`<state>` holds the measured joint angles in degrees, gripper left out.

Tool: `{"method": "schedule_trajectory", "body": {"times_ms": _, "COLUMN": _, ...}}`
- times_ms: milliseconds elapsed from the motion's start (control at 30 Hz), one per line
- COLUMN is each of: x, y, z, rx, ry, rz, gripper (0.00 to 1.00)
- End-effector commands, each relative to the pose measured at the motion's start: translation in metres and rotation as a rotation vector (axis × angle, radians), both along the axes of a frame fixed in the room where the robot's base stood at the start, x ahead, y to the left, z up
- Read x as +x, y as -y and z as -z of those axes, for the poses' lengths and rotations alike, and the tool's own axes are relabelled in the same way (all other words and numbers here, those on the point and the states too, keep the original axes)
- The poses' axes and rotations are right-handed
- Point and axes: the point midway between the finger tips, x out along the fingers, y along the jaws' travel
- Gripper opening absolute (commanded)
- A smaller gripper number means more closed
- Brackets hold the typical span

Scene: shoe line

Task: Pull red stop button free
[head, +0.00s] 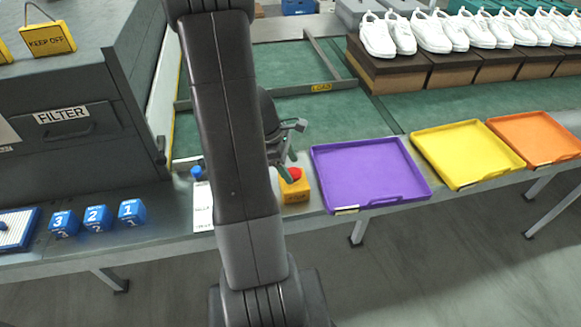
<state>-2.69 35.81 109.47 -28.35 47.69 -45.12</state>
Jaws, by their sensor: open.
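The red stop button (295,174) sits on top of a small yellow-orange box (295,191) on the bench's front strip, just left of the purple tray. My gripper (287,160) is above and slightly left of the button, angled down, with its jaws open. Its fingers come close to the button; I cannot tell whether they touch it. My arm hides the bench to the left of the box and part of the gripper.
Purple (370,172), yellow (466,153) and orange (537,138) trays line the bench to the right. Blue numbered cubes (97,217) and a white card (202,206) are left. A grey FILTER machine (72,125) stands far left. White shoes (433,32) stand on boxes behind.

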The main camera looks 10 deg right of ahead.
Motion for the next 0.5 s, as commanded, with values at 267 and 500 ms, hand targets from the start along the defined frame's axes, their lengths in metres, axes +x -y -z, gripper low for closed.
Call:
{"method": "schedule_trajectory", "body": {"times_ms": 267, "x": -0.0015, "y": 0.0039, "z": 0.0101, "rx": 0.001, "ry": 0.000, "rz": 0.000, "gripper": 0.65}}
{"method": "schedule_trajectory", "body": {"times_ms": 500, "x": -0.0014, "y": 0.0038, "z": 0.0098, "rx": 0.001, "ry": 0.000, "rz": 0.000, "gripper": 0.49}}
